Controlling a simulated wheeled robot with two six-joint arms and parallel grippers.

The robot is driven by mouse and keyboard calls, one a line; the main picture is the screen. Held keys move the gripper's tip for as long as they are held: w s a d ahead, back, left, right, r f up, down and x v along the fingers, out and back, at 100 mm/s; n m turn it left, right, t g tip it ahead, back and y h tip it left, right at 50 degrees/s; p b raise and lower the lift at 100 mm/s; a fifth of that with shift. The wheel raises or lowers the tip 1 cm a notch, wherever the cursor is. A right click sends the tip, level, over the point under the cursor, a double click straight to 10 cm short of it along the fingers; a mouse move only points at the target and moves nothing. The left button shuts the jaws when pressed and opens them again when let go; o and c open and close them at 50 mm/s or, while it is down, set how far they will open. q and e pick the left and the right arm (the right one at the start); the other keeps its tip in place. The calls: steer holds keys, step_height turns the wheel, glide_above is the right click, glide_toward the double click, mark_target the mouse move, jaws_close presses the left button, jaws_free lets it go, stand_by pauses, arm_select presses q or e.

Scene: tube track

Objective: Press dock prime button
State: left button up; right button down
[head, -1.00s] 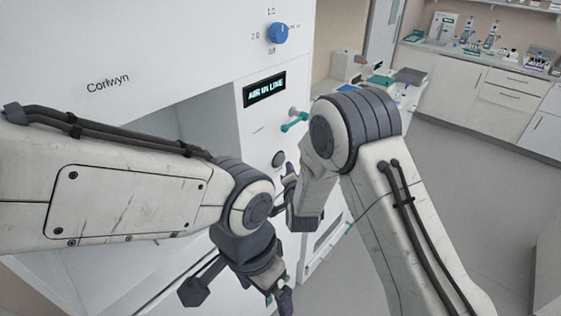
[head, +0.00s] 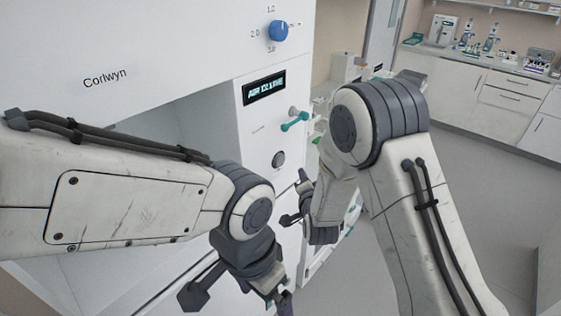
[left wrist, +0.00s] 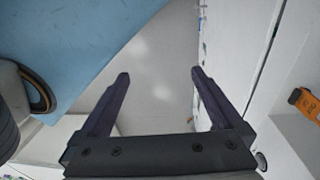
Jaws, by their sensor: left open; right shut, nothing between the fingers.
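The white machine marked Corlwyn (head: 150,45) fills the left and middle of the head view. On its narrow panel are a blue knob (head: 279,31), a lit display (head: 264,88) with hard-to-read text, a teal-handled lever (head: 294,121) and a round grey button (head: 278,159), which I take for the prime button. My right gripper (head: 297,203) is shut and empty, just below and right of the button, apart from it in the picture. My left gripper (head: 235,291) is low in front of the machine, partly hidden by its wrist; the left wrist view (left wrist: 160,80) shows its fingers apart and empty.
A side bench (head: 350,70) with lab items stands behind my right arm. A counter with white cabinets (head: 470,80) lines the back wall. Grey floor (head: 490,180) is free at right. A blue surface (left wrist: 70,45) and an orange piece (left wrist: 304,104) show in the left wrist view.

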arm_select(q)
steer(key=shift+c, duration=0.3)
jaws_close()
stand_by(1.3)
